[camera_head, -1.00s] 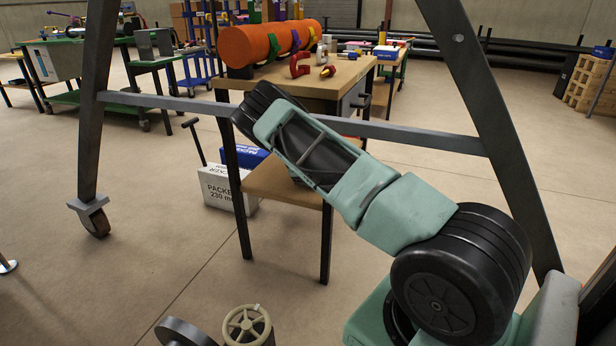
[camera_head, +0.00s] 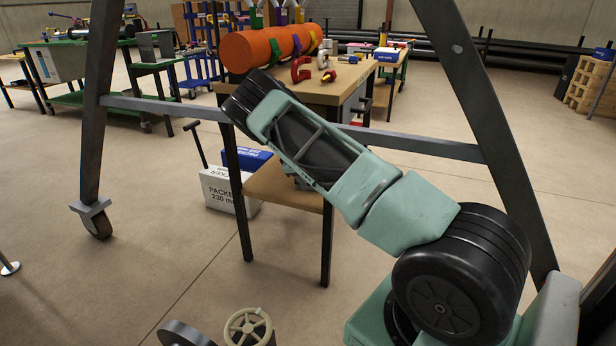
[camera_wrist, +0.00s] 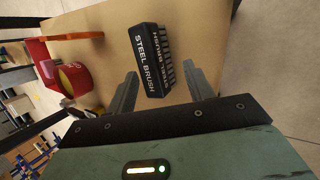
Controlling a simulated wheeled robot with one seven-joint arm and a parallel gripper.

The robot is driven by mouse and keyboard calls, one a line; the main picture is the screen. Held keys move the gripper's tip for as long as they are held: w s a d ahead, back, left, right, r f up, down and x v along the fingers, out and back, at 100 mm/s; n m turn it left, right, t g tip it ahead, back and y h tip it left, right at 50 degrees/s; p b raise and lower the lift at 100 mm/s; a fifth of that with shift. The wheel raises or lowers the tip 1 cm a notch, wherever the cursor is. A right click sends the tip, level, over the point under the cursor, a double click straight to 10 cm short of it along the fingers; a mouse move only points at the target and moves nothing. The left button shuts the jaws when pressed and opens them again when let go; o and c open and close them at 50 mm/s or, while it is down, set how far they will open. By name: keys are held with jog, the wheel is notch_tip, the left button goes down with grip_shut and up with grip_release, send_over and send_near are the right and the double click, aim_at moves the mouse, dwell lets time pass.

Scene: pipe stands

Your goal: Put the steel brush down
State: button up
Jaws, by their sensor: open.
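The steel brush (camera_wrist: 147,62) shows in the wrist view, a black block with white lettering "STEEL BRUSH" and bristles along its right side. It lies on the tan wooden bench top (camera_wrist: 200,30). My gripper (camera_wrist: 160,82) is open, with one finger on each side of the brush's near end and a gap on both sides. In the head view, my arm reaches over the wooden bench (camera_head: 330,93). My gripper and the brush are hidden there behind the arm.
The orange cylinder (camera_head: 262,46) lies on the bench in the head view. A grey frame leg (camera_head: 490,130) stands right of my arm.

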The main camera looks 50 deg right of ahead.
jog(key=s+a+r+y, duration=0.2)
jog(key=s+a+r, duration=0.25)
jog(key=a, duration=0.85)
jog(key=s+a+r+m+y, duration=0.15)
jog(key=s+a+r, duration=0.3)
jog(key=a, duration=0.95)
jog(key=s+a+r+y, duration=0.3)
jog(key=a+r, duration=0.3)
jog(key=a, duration=0.7)
jog(key=s+a+r+n, duration=0.1)
jog(key=s+a+r, duration=0.2)
jog(key=s+a, duration=0.4)
jog(key=s+a+r+n, duration=0.1)
jog(key=s+a+r, duration=0.25)
jog(key=s, duration=0.55)
jog(key=s+n, duration=0.1)
jog(key=s, duration=1.1)
jog(key=shift+s+a+p, duration=0.3)
jog(key=shift+a, duration=0.1)
jog(key=shift+f, duration=0.1)
